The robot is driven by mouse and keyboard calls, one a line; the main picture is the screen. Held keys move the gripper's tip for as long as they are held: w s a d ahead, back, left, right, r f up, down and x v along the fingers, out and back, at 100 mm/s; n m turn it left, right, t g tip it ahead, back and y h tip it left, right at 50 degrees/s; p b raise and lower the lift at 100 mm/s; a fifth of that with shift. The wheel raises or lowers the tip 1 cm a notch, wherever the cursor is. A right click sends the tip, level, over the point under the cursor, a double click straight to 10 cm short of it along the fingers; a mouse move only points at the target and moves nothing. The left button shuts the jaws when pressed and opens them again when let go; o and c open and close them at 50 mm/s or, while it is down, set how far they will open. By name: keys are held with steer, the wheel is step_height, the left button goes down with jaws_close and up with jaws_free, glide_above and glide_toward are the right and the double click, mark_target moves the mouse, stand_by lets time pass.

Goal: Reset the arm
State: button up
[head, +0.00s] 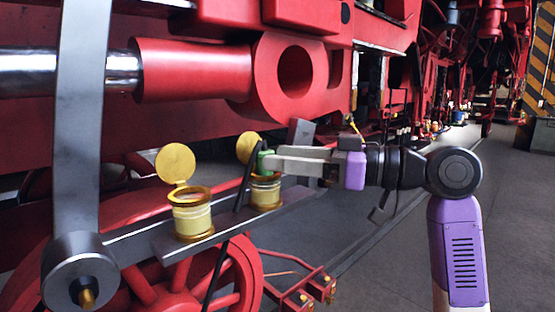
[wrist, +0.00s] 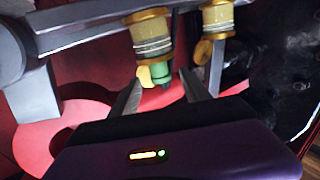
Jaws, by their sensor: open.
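My gripper (head: 275,160) reaches in from the right at the nearer rim of the right oil cup (head: 265,192). In the wrist view my gripper (wrist: 160,88) has its two fingers spread apart. A small green piece (head: 265,160) sits at the top of the right cup, by the fingertips. In the wrist view the green piece (wrist: 159,73) shows in line with the gap between the fingers, against the cup (wrist: 150,38). I cannot tell whether a finger touches it. The left oil cup (head: 193,218) has its round brass lid (head: 175,162) raised.
Both cups stand on a grey steel bar (head: 220,235). A thin black rod (head: 243,185) leans beside the right cup. A red spoked wheel (head: 150,285) and red rod end (head: 294,72) are close by. The floor (head: 390,260) at right is clear.

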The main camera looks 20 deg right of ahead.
steer(key=b+v, duration=0.1)
steer(key=v, duration=0.5)
steer(key=w+d+r+m+t+h, duration=0.3)
steer(key=d+r+m+t, duration=0.1)
steer(key=d+r+t, duration=0.15)
steer(key=d+f+m+t+h, duration=0.4)
steer(key=f+m, duration=0.1)
steer(key=s+f+m+h, duration=0.3)
steer(key=f+m+h, duration=0.15)
steer(key=f, duration=0.45)
steer(key=s+f+m+h, duration=0.25)
steer(key=f+h, duration=0.35)
steer(key=f, duration=0.3)
steer(key=s+a+f+n+g+y, duration=0.1)
steer(key=s+a+f, duration=0.4)
steer(key=s, duration=0.6)
steer(key=s+a+f+n+g+y, duration=0.2)
steer(key=s+a+f, duration=0.4)
steer(key=s+f, duration=0.4)
steer(key=s+a+f+n+g+y, duration=0.1)
steer(key=s+a+f+n+g, duration=0.2)
steer(key=s+f, duration=0.5)
steer(key=s+a+g, duration=0.1)
steer(key=s+a, duration=0.1)
steer(key=s, duration=0.3)
steer(key=shift+a+n, duration=0.35)
steer(key=shift+n, duration=0.05)
